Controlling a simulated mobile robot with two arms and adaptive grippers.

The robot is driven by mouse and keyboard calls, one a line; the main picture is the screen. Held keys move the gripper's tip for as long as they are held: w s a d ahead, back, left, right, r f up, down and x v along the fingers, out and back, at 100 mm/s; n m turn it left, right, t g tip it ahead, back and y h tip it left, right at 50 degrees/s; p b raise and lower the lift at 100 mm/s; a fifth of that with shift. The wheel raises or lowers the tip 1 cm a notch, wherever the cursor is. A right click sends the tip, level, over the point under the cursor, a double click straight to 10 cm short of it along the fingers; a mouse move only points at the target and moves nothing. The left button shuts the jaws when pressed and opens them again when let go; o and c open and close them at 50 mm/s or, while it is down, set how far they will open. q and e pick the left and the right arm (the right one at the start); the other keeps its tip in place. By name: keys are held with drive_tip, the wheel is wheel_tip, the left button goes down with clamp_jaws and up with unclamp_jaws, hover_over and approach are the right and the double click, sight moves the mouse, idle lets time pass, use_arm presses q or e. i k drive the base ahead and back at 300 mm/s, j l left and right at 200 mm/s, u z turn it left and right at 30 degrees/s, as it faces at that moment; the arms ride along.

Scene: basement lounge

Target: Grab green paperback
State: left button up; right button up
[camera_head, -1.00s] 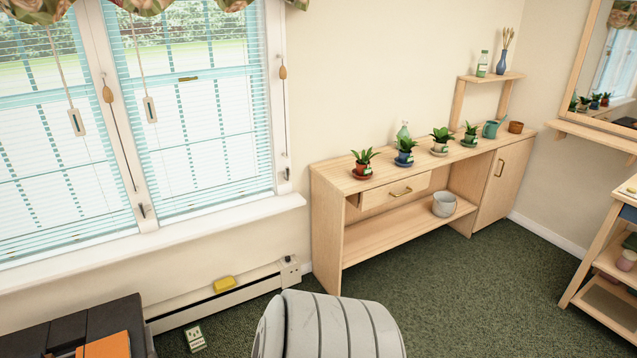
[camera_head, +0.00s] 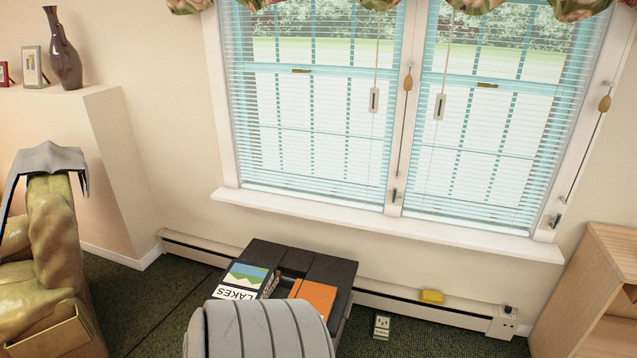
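I see no plain green paperback for certain. A book marked "LAKES" (camera_head: 242,281), with a blue, green and white cover, lies on the dark low table (camera_head: 333,272). An orange book (camera_head: 316,296) lies to its right, and a small dark item with a picture (camera_head: 270,284) is between them. A rounded grey ribbed part of my own body covers the front of the table and may hide more there. Neither of my grippers is in view.
A green and white packet (camera_head: 382,326) is on the carpet right of the table. A yellow object (camera_head: 431,296) rests on the baseboard heater (camera_head: 460,312). A green sofa (camera_head: 55,250) stands at left, a wooden cabinet (camera_head: 603,285) at right. Carpet between sofa and table looks clear.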

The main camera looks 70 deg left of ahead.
sight(382, 324)
drive_tip(key=u, duration=1.8)
